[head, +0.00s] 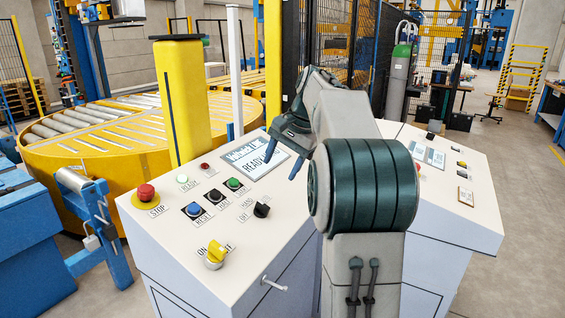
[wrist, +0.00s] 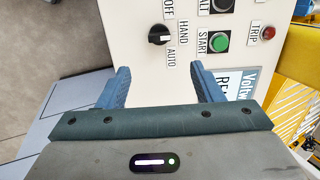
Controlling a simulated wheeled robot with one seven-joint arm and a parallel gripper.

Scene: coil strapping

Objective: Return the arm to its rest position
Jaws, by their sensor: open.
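My arm rises in front of the control panel, with its teal joint large in the head view. My gripper (head: 282,158) hangs over the sloped white panel (head: 225,275), by the display (head: 255,157) that reads READY. In the wrist view my gripper (wrist: 161,75) shows two blue fingers spread apart with nothing between them. Beyond the fingers are the black OFF-HAND-AUTO selector (wrist: 159,35), the green START button (wrist: 222,40) and the red TRIP lamp (wrist: 268,33). The fingers appear apart from these controls; the exact height above the panel cannot be told.
The panel also carries a red STOP button (head: 146,193) and a yellow rotary switch (head: 215,252). A second console (head: 465,225) stands at right. A yellow roller turntable (head: 90,150) and yellow post (head: 183,105) are behind left. Open floor lies at far right.

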